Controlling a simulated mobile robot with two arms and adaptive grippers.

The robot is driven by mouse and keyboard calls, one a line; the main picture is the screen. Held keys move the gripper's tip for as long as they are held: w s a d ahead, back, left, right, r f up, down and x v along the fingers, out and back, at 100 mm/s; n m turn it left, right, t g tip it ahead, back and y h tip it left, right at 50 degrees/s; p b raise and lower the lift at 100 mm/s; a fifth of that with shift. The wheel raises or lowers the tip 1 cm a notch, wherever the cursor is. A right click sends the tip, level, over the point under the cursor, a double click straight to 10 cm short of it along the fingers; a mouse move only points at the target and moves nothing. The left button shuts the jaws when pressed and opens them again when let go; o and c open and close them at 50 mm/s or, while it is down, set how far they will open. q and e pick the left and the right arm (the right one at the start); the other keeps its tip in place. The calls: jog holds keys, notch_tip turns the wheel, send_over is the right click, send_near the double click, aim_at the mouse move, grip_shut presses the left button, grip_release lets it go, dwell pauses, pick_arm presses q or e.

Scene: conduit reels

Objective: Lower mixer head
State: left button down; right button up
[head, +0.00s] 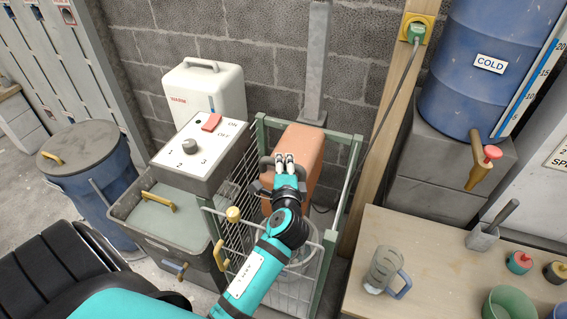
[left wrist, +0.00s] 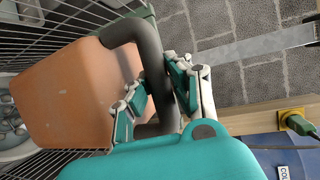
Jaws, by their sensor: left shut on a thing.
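The mixer head is an orange block (head: 303,143) inside a wire cage (head: 257,135). It stands raised and tilted at the back of the cage. Its dark grey bar handle (head: 266,165) shows also in the left wrist view (left wrist: 148,50). My left gripper (head: 284,163) is shut on this handle, with a finger on each side of it in the left wrist view (left wrist: 155,95). A round metal bowl (head: 299,254) sits low in the cage, partly hidden by my left arm. My right gripper is not in view.
A grey control box (head: 205,150) with a red switch and a knob stands left of the cage. A blue bin (head: 90,165) is further left. A wooden table (head: 420,255) with a clear jug (head: 383,268) is at the right. A grey block wall closes the back.

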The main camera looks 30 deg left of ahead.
pick_arm(q)
jog(key=shift+s+f, duration=0.1)
jog(key=shift+f, duration=0.3)
jog(key=c, duration=1.5)
grip_release()
jog(key=shift+o, duration=0.2)
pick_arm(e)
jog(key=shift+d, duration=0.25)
pick_arm(q)
jog(key=shift+d, duration=0.1)
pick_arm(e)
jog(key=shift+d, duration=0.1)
pick_arm(q)
jog(key=v, duration=0.7)
jog(key=shift+r, duration=0.15)
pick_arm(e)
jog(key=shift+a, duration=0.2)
pick_arm(q)
jog(key=shift+s+d, duration=0.15)
